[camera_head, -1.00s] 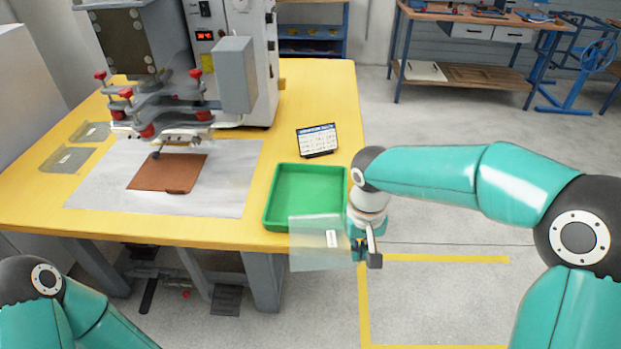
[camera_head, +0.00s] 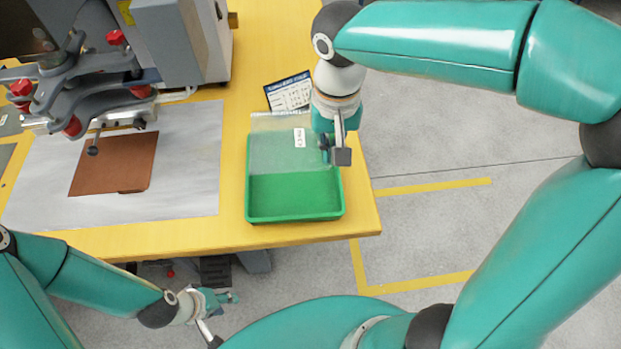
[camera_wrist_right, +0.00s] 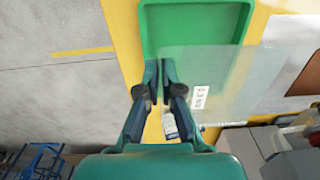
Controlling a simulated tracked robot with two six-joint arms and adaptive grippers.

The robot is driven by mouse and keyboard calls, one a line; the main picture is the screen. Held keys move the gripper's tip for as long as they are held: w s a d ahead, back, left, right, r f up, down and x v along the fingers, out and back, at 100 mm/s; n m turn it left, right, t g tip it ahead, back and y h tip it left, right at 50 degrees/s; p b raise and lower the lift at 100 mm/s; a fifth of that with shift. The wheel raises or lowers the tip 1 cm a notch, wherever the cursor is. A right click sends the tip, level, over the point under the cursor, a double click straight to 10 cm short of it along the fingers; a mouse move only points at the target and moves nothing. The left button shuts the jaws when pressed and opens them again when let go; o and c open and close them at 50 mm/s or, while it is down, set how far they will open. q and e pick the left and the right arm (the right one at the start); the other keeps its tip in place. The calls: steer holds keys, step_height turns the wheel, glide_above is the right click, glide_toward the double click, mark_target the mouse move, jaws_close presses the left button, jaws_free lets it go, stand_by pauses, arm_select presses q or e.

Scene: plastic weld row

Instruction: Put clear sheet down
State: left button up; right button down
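The clear sheet (camera_head: 272,143) is a thin see-through rectangle with a small white label. My right gripper (camera_head: 335,152) is shut on its right edge, and the sheet reaches left from it over the back half of the green tray (camera_head: 293,217). In the right wrist view the fingers (camera_wrist_right: 160,68) pinch one edge of the sheet (camera_wrist_right: 228,70), partly over the tray (camera_wrist_right: 192,18). How high the sheet is above the tray is hard to tell. My left gripper (camera_head: 218,312) is low at the front, off the table; its fingers are unclear.
A printed card (camera_head: 289,92) stands just behind the tray. A brown sheet (camera_head: 115,165) lies on a pale mat (camera_head: 190,185) under the grey press (camera_head: 90,85) at the left. The yellow table (camera_head: 205,236) has a bare strip along its front.

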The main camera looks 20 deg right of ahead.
steer(key=b, duration=0.1)
glide_above(326, 206)
step_height(326, 206, down, 14)
steer(key=shift+f, duration=0.1)
steer(key=shift+f+b, duration=0.35)
steer(key=shift+f, duration=1.75)
steer(key=shift+f, duration=0.15)
steer(key=c, duration=1.6)
jaws_free()
